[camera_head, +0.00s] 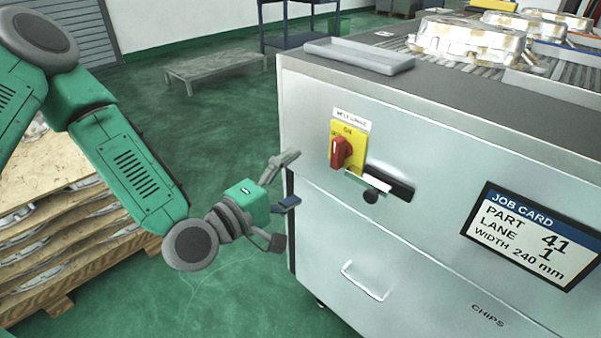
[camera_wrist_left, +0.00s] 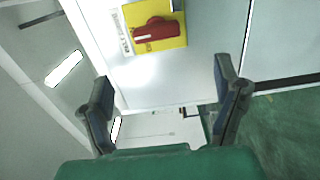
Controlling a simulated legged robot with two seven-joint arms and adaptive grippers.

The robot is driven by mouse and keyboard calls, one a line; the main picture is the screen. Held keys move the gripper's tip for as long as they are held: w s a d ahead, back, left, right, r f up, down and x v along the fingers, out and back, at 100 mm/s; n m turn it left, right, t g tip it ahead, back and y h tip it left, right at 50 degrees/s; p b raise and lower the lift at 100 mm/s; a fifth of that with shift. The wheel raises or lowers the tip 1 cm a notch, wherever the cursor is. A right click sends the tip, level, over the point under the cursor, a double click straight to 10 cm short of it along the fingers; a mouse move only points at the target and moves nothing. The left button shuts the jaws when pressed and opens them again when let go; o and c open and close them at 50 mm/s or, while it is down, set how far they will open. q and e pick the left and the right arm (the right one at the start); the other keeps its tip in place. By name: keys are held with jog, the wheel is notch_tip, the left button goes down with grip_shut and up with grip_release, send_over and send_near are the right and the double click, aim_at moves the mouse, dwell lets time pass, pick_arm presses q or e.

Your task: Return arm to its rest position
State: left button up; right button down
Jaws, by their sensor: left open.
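My left arm (camera_head: 125,155) comes in from the left and hangs down in front of the cabinet. My left gripper (camera_head: 287,186) is open and empty beside the cabinet's left front edge, apart from the switch. In the left wrist view its two fingers (camera_wrist_left: 165,84) stand wide apart with nothing between them. A red rotary switch (camera_head: 341,153) on a yellow plate is on the cabinet front, its handle roughly upright, with "ON" printed above. The red handle also shows in the left wrist view (camera_wrist_left: 155,30), beyond the fingers. My right gripper is not in view.
The grey cabinet (camera_head: 420,225) has a black-knobbed lever (camera_head: 371,196) in a slot, a job card (camera_head: 530,236) and a drawer handle (camera_head: 367,281). A tray (camera_head: 360,56) and castings (camera_head: 470,40) lie on top. Stacked pallets (camera_head: 60,235) stand left. Green floor (camera_head: 220,125) is open behind.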

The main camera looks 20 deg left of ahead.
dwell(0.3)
pick_arm(q)
jog(key=s+d+f+m+g+y, duration=0.1)
jog(key=s+f+m+g, duration=0.4)
jog(key=f, duration=0.5)
jog(key=s+d+f+m+g, duration=0.2)
jog(key=s+f+m+g, duration=0.25)
jog(key=s+f, duration=0.4)
jog(key=s+a+f+m+g+y, duration=0.5)
jog(key=s+a+f+g, duration=0.2)
jog(key=s, duration=0.5)
notch_tip(320, 180, down, 2)
jog(key=a, duration=0.2)
jog(key=shift+s+a, duration=0.3)
jog(key=shift+s, duration=0.05)
jog(key=shift+w+f, duration=0.1)
jog(key=shift+f, duration=0.05)
